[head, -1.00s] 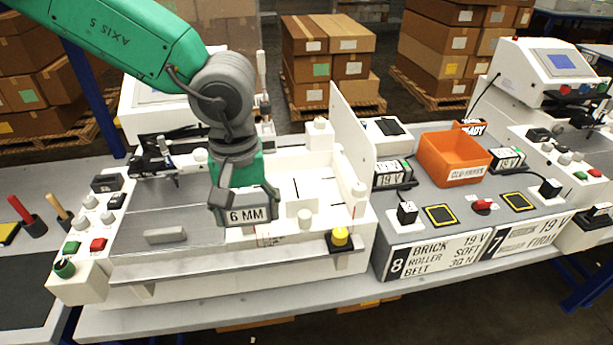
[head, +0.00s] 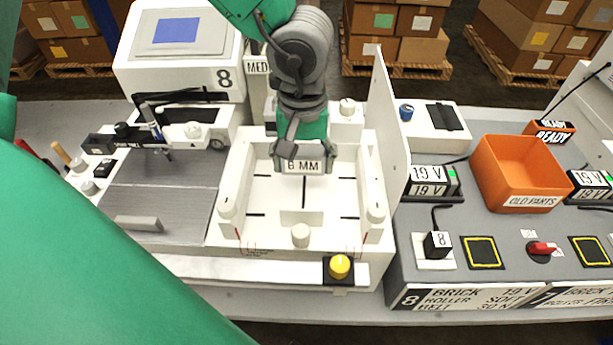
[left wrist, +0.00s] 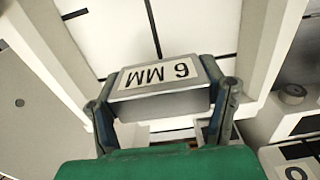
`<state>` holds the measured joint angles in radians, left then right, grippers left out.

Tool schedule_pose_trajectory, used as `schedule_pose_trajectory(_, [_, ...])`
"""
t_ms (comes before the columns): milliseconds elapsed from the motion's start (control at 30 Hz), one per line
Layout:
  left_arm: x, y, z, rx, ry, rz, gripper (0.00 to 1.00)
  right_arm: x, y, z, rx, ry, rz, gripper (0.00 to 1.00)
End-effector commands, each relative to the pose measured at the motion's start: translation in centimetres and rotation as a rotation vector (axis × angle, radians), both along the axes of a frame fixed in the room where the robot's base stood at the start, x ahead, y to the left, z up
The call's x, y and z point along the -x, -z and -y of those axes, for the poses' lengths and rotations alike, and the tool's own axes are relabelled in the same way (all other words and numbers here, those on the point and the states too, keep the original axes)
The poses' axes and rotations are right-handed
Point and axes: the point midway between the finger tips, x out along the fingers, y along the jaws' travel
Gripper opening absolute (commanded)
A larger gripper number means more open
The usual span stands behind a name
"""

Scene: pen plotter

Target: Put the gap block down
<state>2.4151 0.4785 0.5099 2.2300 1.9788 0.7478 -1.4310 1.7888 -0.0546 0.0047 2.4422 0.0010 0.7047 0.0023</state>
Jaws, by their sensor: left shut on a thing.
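The gap block (head: 303,167) is a small grey metal block with a white "6 MM" label. My left gripper (head: 302,150) is shut on it, one finger at each end. In the head view the block hangs over the rear middle of the white walled bed (head: 270,228), which has black line marks on its floor. The left wrist view also shows the block (left wrist: 160,90) between the fingers, label readable upside down, with the bed floor beyond. I cannot tell exactly how high it is above the floor. My right gripper is not in view.
A tall white panel (head: 384,130) stands at the bed's right side. White knobs rise around the bed, and a yellow button (head: 340,266) sits in front. A grey plate (head: 165,200) with a small grey bar (head: 139,223) lies left. An orange bin (head: 518,172) stands right.

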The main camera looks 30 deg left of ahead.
Motion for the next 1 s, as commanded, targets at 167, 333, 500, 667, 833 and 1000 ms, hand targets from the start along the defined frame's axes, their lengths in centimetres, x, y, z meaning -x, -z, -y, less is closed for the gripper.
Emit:
schedule_pose_trajectory(167, [0.0, 2.1, 0.0, -0.003, 0.001, -0.002, 0.24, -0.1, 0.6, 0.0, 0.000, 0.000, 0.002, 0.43])
schedule_pose_trajectory(333, [0.1, 4.1, 0.0, -0.001, 0.000, 0.000, 0.24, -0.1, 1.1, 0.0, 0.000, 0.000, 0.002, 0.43])
schedule_pose_trajectory(500, [0.0, 4.1, 0.0, 0.001, 0.000, 0.002, 0.24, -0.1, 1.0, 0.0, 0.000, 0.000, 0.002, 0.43])
schedule_pose_trajectory(667, [0.0, 4.2, 0.0, 0.001, 0.000, 0.001, 0.24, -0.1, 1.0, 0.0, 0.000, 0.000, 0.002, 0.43])
schedule_pose_trajectory(833, [0.0, 4.3, 0.0, 0.001, 0.000, 0.001, 0.88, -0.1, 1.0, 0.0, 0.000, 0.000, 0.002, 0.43])
schedule_pose_trajectory(1000, [0.0, 4.2, 0.0, 0.001, 0.000, 0.001, 0.88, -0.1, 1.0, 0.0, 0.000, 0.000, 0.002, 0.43])
